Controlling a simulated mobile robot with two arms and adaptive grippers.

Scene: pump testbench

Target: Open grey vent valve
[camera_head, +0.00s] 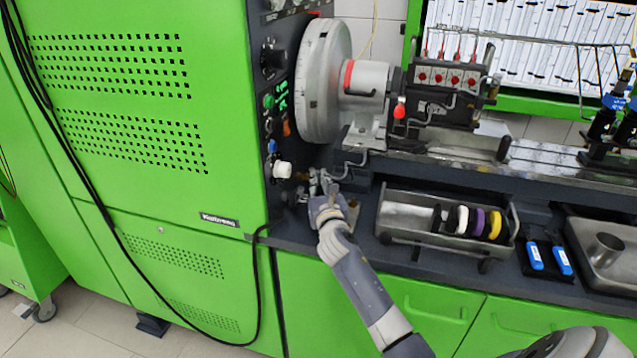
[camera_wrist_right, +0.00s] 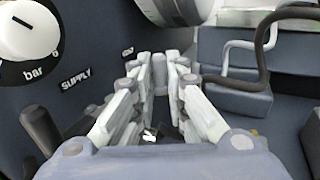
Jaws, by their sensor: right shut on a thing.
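My right gripper (camera_head: 323,184) is at the lower right edge of the green cabinet's control panel, just above the dark bench ledge. In the right wrist view, its fingers (camera_wrist_right: 160,80) are closed around a small grey upright part, which appears to be the grey vent valve's handle (camera_wrist_right: 160,76). The fingers hide most of the valve in the head view, and I cannot tell its turn position. My left gripper is not in view.
The white pressure knob (camera_head: 282,170) sits close left of the gripper; it also shows in the wrist view (camera_wrist_right: 28,30). A dark lever (camera_wrist_right: 40,130) is below it. A metal tray (camera_head: 405,222) with coloured rings is to the right. A bent hose (camera_wrist_right: 265,45) stands at right.

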